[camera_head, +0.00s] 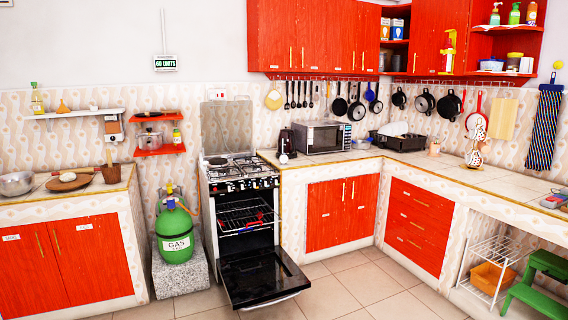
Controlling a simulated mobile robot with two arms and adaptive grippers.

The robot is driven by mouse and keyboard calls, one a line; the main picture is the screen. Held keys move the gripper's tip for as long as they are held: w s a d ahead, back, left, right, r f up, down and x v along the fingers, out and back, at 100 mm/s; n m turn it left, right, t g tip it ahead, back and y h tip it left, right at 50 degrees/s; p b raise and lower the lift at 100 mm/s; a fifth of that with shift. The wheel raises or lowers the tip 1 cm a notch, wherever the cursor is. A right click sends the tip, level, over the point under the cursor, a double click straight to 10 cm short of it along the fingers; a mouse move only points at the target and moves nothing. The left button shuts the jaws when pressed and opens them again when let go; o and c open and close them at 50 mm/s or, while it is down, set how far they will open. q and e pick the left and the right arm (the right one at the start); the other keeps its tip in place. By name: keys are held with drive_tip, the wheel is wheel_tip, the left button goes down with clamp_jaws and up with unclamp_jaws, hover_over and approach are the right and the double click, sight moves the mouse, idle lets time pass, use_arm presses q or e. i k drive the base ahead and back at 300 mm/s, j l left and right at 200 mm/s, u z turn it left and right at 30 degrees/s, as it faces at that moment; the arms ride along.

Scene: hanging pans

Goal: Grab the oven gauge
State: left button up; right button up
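The oven (241,195) stands left of the middle with its black door (259,277) folded down open. A wire rack (234,218) shows inside it. A small red object (260,217) and a thin blue one (249,229) are at the rack's right part; they are too small for me to tell whether either is the oven gauge. I cannot make out a gauge for certain elsewhere. Neither of my grippers is in view.
A green gas cylinder (175,232) stands on a stone block (180,272) left of the oven. Red-fronted counters flank the oven. A microwave (322,137) sits on the right counter. A green step stool (541,289) is at the lower right. The tiled floor (345,285) in front is clear.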

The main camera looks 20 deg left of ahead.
sight(283, 159)
drive_tip(key=i+l+z, duration=0.1)
drive_tip(key=i, duration=1.1)
drive_tip(key=i+z, duration=0.15)
drive_tip(key=i, duration=1)
drive_tip(key=i+j+z, duration=0.1)
drive_tip(key=i, duration=1.1)
drive_tip(key=i+u, duration=0.2)
drive_tip(key=i, duration=0.35)
drive_tip(key=i+l+u, duration=0.15)
drive_tip(key=i, duration=0.4)
